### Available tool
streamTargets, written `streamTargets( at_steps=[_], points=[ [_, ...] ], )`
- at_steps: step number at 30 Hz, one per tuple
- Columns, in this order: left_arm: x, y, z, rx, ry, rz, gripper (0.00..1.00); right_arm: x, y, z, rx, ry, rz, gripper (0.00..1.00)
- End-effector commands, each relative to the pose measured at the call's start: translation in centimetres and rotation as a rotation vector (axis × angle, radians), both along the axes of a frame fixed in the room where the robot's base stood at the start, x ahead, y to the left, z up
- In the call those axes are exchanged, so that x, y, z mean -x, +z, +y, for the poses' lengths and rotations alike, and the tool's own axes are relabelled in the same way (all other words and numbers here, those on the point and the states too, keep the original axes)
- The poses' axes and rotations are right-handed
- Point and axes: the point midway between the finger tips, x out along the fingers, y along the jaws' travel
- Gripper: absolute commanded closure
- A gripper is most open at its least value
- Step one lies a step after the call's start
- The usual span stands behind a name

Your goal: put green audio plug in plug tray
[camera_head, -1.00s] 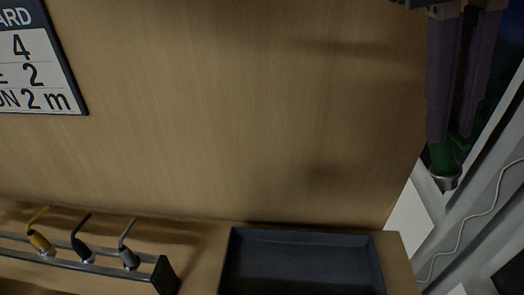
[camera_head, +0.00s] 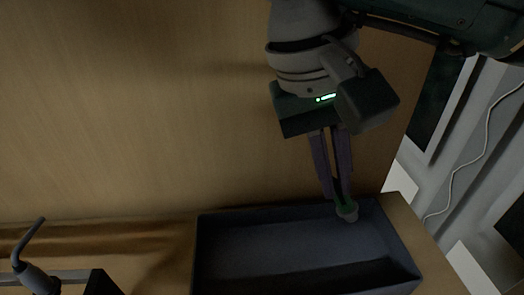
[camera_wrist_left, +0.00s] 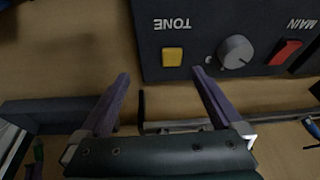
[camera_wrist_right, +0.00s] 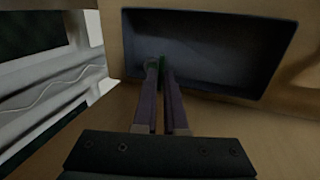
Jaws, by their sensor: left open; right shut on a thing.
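My right gripper (camera_head: 342,196) is shut on the green audio plug (camera_head: 346,210), whose metal end points down. The plug hangs over the back right part of the dark plug tray (camera_head: 208,250) in the head view; whether it touches the tray I cannot tell. In the right wrist view the plug (camera_wrist_right: 162,62) shows as a small green bit between the fingertips, in front of the tray (camera_wrist_right: 283,45). My left gripper (camera_wrist_left: 165,82) is open and empty in the left wrist view, below a dark control panel.
A grey plug (camera_head: 36,278) stands in a rack at the lower left of the head view. The dark panel (camera_wrist_left: 205,25) carries a yellow button, a knob and a red switch. A white cable (camera_head: 470,150) runs along the right side.

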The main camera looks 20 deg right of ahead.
Motion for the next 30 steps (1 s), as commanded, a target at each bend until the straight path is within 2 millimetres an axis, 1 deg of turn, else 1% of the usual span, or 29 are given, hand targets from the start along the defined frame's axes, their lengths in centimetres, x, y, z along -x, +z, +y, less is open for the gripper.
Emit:
streamTargets(
  at_steps=[1,7,12,15,23,27,28,30],
  points=[
    [0.0,-0.9,0.0,0.000,0.000,0.000,0.00,0.1,-1.6,0.1,-0.002,-0.001,0.004,1.00],
    [0.0,-0.9,0.0,0.000,0.000,0.001,0.00,0.0,-3.0,0.0,0.000,0.000,0.001,1.00],
    [0.0,-1.3,0.0,0.000,0.000,0.001,0.00,0.1,-5.7,0.0,0.000,-0.001,0.004,1.00],
    [0.0,-1.4,0.0,0.000,0.000,0.001,0.00,0.1,-6.8,0.0,-0.001,-0.001,0.002,1.00],
    [0.0,-1.3,0.0,0.000,0.000,0.000,0.00,0.0,-7.0,0.0,0.001,0.001,-0.002,1.00],
    [0.0,-1.8,0.0,0.000,0.000,0.000,0.00,0.0,-7.5,0.0,0.001,0.001,-0.002,1.00],
    [0.0,-1.7,0.0,0.000,0.000,0.000,0.00,0.0,-7.4,0.0,0.000,0.000,-0.001,0.89],
    [0.0,-1.6,0.0,0.000,0.000,0.000,0.00,0.0,-7.3,0.0,0.000,0.000,-0.001,0.81]
  ],
)
